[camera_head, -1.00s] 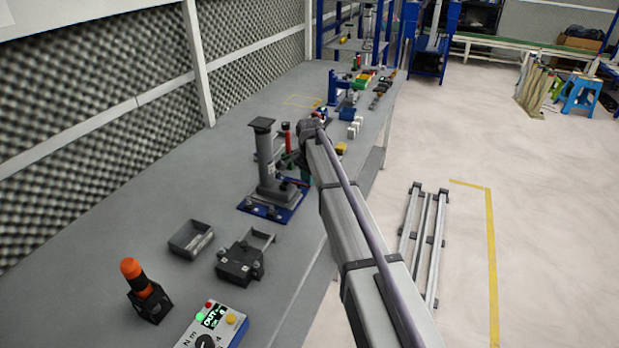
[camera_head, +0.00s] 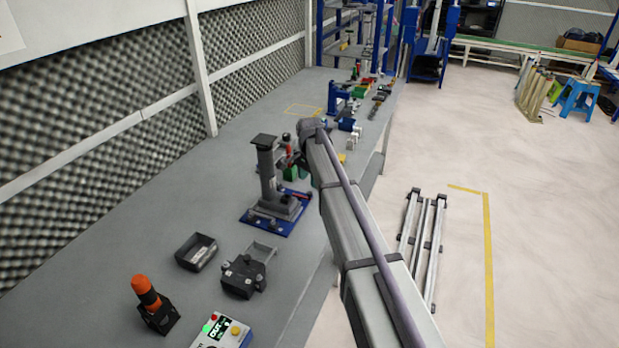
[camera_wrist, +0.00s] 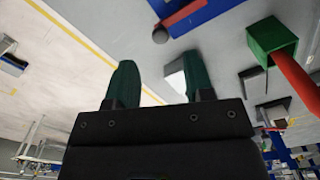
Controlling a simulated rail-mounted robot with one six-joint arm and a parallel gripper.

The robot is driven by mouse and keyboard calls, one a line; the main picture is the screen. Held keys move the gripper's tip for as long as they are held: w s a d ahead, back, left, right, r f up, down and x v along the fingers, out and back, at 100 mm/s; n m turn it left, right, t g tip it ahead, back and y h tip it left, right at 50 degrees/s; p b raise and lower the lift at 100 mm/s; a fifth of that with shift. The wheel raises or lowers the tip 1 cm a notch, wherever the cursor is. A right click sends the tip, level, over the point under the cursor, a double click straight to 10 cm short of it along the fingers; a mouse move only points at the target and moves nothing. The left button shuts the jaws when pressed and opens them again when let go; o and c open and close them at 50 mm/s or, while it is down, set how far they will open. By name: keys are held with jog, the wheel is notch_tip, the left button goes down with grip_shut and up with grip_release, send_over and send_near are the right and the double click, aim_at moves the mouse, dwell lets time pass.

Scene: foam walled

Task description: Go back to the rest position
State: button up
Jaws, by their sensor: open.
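My gripper (camera_wrist: 160,84) shows in the wrist view as two green fingers standing well apart on a dark body. It is open, and nothing shows between the fingers except floor and bench edge beyond. In the head view my arm runs up from the lower right over the bench's edge, and the gripper itself is hidden behind the arm's end. A green holder (camera_wrist: 273,38) with a red cylinder (camera_wrist: 295,78) in it is to the right of the fingers in the wrist view, apart from them. The rest position is not marked in any view.
The grey bench (camera_head: 95,235) carries a column on a blue base (camera_head: 272,220) just left of my arm, a grey tray (camera_head: 197,251), a black fixture (camera_head: 243,277), an orange-topped tool (camera_head: 146,292) and a control box (camera_head: 222,334). Aluminium rails (camera_head: 425,245) lie on open floor at right.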

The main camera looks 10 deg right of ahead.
notch_tip(320, 180, up, 5)
jog(key=p, duration=0.3)
jog(key=s+n, duration=1.1)
jog(key=s, duration=2.4)
jog(key=shift+s+a+n, duration=0.25)
jog(key=shift+a+n, duration=0.05)
jog(key=shift+a, duration=0.1)
